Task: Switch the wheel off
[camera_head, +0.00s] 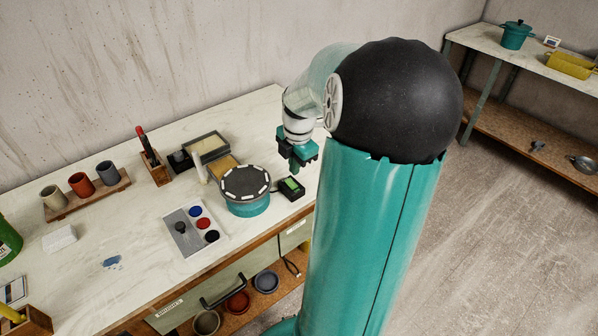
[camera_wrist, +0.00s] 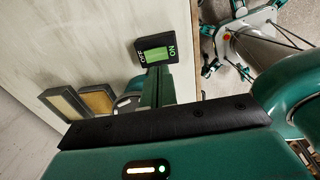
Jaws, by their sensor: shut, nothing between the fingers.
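The wheel (camera_head: 246,182) has a dark round head with pale blocks around its rim and a teal base. It stands near the front edge of the workbench. Its black switch box (camera_head: 291,188) lies just right of it, with a green rocker. In the wrist view the switch box (camera_wrist: 141,45) shows OFF on the left and ON on the right, with the green face lit. My gripper (camera_head: 295,168) is shut and empty, pointing down above and behind the switch box. In the wrist view its teal fingers (camera_wrist: 158,78) reach toward the box; contact cannot be told.
A grey panel (camera_head: 180,232) with red, blue and black pots lies left of the wheel. Trays (camera_head: 205,146) stand behind it. Cups (camera_head: 80,184) stand on a board farther left. A drawer handle (camera_head: 222,292) sticks out below the bench.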

